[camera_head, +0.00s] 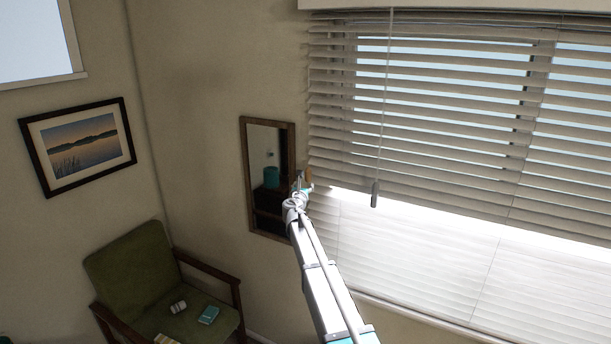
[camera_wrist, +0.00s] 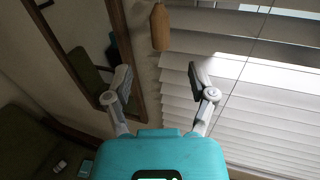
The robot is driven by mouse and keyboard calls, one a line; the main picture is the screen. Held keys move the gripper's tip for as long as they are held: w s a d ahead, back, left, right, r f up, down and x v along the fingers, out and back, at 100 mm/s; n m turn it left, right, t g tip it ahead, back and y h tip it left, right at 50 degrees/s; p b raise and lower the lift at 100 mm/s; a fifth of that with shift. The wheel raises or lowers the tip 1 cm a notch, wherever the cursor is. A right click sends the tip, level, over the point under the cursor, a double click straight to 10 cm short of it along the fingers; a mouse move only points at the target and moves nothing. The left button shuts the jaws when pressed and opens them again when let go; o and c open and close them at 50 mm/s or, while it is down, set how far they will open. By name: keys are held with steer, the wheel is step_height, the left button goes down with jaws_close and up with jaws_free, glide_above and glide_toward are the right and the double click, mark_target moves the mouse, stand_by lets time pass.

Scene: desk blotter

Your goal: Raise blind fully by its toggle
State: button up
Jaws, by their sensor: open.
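The blind (camera_head: 440,120) covers the window at the right in the head view, and its pale slats also fill the right of the wrist view (camera_wrist: 250,110). A wooden toggle (camera_wrist: 159,27) hangs at the blind's left edge; in the head view it is a small brown shape (camera_head: 309,173) beside my gripper. My gripper (camera_head: 301,182) is open and empty. In the wrist view its two fingers (camera_wrist: 160,78) stand apart, and the toggle is beyond them, roughly in line with the gap, not touching. The toggle's cord is hard to make out.
A second, grey pull (camera_head: 375,194) hangs on a cord in front of the slats, right of my gripper. A framed mirror (camera_head: 247,180) is on the wall close to my gripper's left. A green armchair (camera_head: 130,265) stands lower left, with small items on its seat.

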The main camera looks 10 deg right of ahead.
mark_target(307, 175)
steer(key=x, duration=1.1)
